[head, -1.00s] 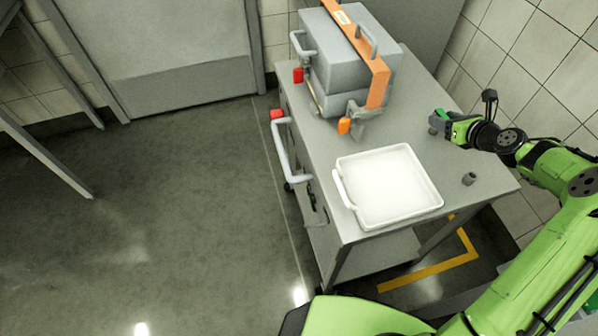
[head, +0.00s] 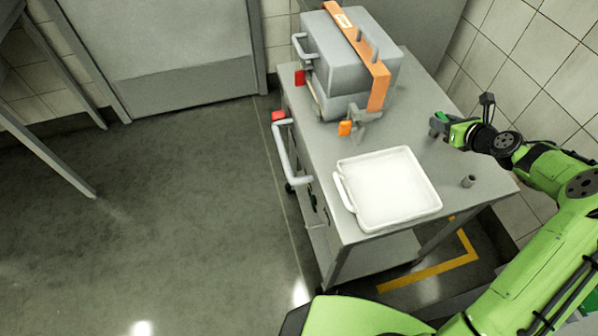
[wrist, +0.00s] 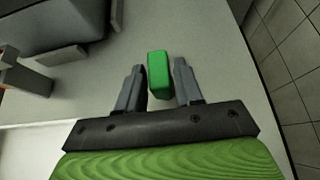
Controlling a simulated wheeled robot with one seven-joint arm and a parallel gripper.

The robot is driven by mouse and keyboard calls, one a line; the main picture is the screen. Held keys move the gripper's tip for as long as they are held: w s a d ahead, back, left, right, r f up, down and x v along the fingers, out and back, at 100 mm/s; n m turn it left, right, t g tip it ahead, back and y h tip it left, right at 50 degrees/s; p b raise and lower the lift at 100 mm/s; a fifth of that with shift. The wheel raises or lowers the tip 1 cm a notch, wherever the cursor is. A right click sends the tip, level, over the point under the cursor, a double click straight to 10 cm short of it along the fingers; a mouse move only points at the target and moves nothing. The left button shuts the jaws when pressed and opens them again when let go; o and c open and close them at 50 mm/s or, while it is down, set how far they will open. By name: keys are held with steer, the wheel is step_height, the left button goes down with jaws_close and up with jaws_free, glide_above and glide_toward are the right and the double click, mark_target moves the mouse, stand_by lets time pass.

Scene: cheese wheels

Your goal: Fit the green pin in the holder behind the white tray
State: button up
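The green pin (wrist: 159,72) shows in the wrist view as a bright green block between my two fingers. In the head view only a bit of green (head: 441,117) shows at my gripper's tip. My gripper (wrist: 159,80) is open around the pin, with a narrow gap on the right; the left finger is very close to it. In the head view my gripper (head: 438,126) is low over the table's right side. The white tray (head: 432,203) lies at the table's near end. A small grey cylinder (head: 468,181), perhaps the holder, stands right of the tray.
A grey box machine with an orange band (head: 378,84) stands on the table's far part. A grey fitting with an orange knob (head: 345,128) juts from its near side. The grey tabletop (head: 410,135) is clear between machine, tray and gripper. A tiled wall is on the right.

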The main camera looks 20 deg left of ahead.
jaws_close()
steer(key=shift+r+p, duration=2.7)
steer(key=shift+r, duration=0.05)
steer(key=shift+r, duration=0.1)
steer(key=shift+r+p, duration=1.4)
steer(key=shift+p, duration=0.35)
steer(key=shift+r, duration=0.1)
